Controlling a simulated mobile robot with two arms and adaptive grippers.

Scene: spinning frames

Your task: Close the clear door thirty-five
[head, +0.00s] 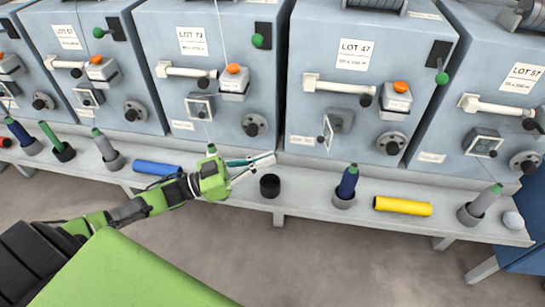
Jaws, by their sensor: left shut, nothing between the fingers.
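Several grey machine boxes stand in a row, each with a small clear door low on its front. The clear door (327,131) on the box marked LOT 47 (355,52) stands swung open, edge toward me, beside its square opening (341,120). The clear doors on the LOT 72 box (199,108) and the far-right box (485,146) look closed. I cannot read a number thirty-five on any door. My left gripper (272,158) is shut and empty over the shelf, left of and below the open door, apart from it. My right gripper is out of view.
The shelf (290,193) holds a black cup (270,186), a blue bobbin (348,182) in a holder, a yellow tube (402,206) and a blue tube (157,168). White horizontal handles (338,87) and round knobs (391,143) stick out from the boxes.

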